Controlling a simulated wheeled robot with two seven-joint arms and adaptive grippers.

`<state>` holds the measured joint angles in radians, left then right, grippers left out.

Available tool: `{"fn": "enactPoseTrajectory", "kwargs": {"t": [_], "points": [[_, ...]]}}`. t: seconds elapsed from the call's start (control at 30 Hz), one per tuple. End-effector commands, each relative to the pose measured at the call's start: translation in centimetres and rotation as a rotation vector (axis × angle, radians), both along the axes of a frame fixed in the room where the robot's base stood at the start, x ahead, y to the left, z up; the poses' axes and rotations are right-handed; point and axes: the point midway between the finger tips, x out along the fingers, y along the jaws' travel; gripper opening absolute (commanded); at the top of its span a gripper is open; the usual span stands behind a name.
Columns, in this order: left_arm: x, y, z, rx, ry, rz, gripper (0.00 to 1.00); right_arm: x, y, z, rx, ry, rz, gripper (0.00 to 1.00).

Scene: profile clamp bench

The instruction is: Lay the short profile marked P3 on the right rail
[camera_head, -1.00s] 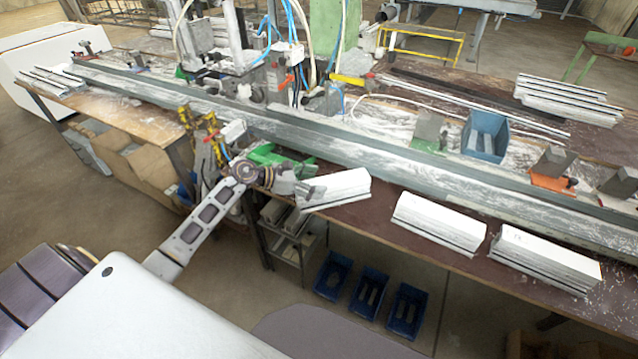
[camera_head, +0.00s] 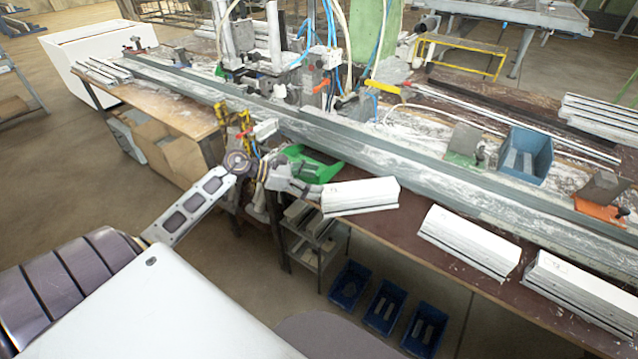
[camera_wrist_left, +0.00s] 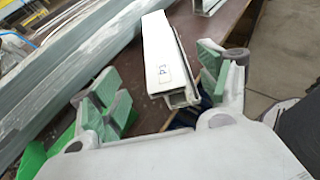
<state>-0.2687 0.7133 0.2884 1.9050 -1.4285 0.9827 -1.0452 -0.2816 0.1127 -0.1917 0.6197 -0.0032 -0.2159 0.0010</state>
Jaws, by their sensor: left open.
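Several rails run along the bench, the long grey-green front rail (camera_head: 400,157) among them. Three short white profiles lie in a row on the bench's front edge: a left one (camera_head: 360,194), a middle one (camera_head: 470,240) and a right one (camera_head: 585,292). My left gripper (camera_head: 316,190) is at the near left end of the left profile. In the left wrist view, my open left gripper (camera_wrist_left: 163,90) has its fingers on either side of that profile's near end (camera_wrist_left: 162,62), apparently not touching it. Its blue mark starts with P; the digit is unclear. My right gripper is not in view.
A green fixture (camera_head: 312,165) stands on the bench close behind my left gripper. A blue bin (camera_head: 523,155), a grey-green clamp (camera_head: 465,143) and an orange-based clamp (camera_head: 600,200) stand beyond the front rail. Blue bins (camera_head: 385,307) sit on the floor below the bench.

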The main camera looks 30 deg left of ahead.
Motion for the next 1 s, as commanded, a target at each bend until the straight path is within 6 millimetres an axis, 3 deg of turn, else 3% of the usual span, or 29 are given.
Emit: {"fn": "enactPoseTrajectory", "kwargs": {"t": [0.67,0.87,1.0], "points": [[-0.1,0.2,0.3,0.001,-0.004,0.0,0.77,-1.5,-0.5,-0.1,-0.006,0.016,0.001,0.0],[1.0,0.2,2.4,0.0,-0.042,0.0,0.77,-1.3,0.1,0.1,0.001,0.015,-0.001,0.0],[2.5,0.2,5.6,0.001,-0.1,0.0,0.77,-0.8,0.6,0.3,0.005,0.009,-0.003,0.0]]}}
